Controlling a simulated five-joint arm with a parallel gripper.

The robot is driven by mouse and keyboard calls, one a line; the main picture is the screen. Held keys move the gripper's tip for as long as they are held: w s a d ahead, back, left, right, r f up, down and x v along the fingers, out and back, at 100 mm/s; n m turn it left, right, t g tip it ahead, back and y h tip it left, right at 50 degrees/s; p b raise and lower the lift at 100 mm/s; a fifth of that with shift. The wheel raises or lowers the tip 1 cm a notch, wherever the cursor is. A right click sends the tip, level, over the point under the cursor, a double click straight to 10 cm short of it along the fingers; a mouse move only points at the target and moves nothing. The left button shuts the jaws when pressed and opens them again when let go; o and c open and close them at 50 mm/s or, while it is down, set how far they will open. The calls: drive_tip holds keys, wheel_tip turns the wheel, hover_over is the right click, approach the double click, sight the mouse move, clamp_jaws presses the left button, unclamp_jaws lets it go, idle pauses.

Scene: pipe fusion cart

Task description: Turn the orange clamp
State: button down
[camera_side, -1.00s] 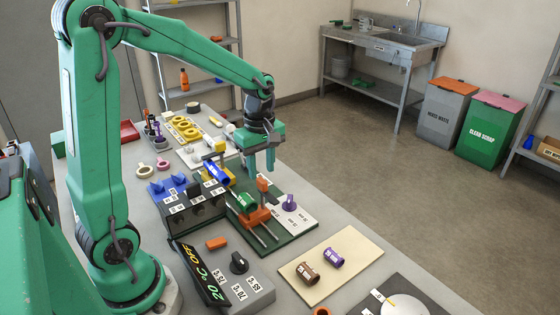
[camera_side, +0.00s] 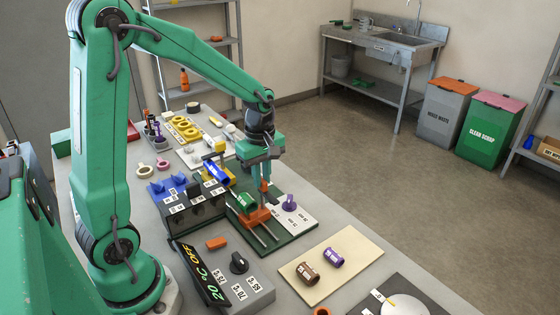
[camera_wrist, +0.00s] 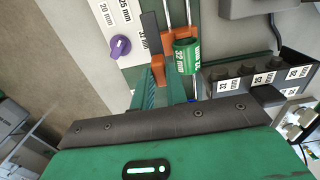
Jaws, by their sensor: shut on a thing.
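The orange clamp (camera_side: 257,217) stands on the dark green fusion base, with a green pipe piece (camera_side: 246,203) lying in it. The clamp's upright orange part is between my gripper's fingers (camera_side: 265,183). In the wrist view the clamp (camera_wrist: 168,44) and the green pipe marked 32 mm (camera_wrist: 186,58) lie just beyond my fingertips (camera_wrist: 159,80). My gripper is shut on the orange clamp, and the fingers hide part of it. A blue pipe (camera_side: 217,172) sits in the yellow clamp (camera_side: 213,151) farther back.
A purple knob (camera_side: 290,203) stands on a white labelled plate to the right. A dark block with size labels (camera_side: 192,203) stands to the left. A control box with a black knob (camera_side: 239,263) is in front. Brown and purple pipe pieces lie on a beige board (camera_side: 342,278).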

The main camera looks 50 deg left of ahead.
drive_tip(key=shift+m, duration=0.4)
drive_tip(key=m, duration=0.7)
drive_tip(key=shift+m, duration=0.4)
drive_tip(key=m, duration=0.4)
drive_tip(key=shift+m, duration=0.3)
drive_tip(key=m, duration=0.4)
drive_tip(key=shift+m, duration=0.4)
drive_tip(key=c, duration=1.4)
unclamp_jaws()
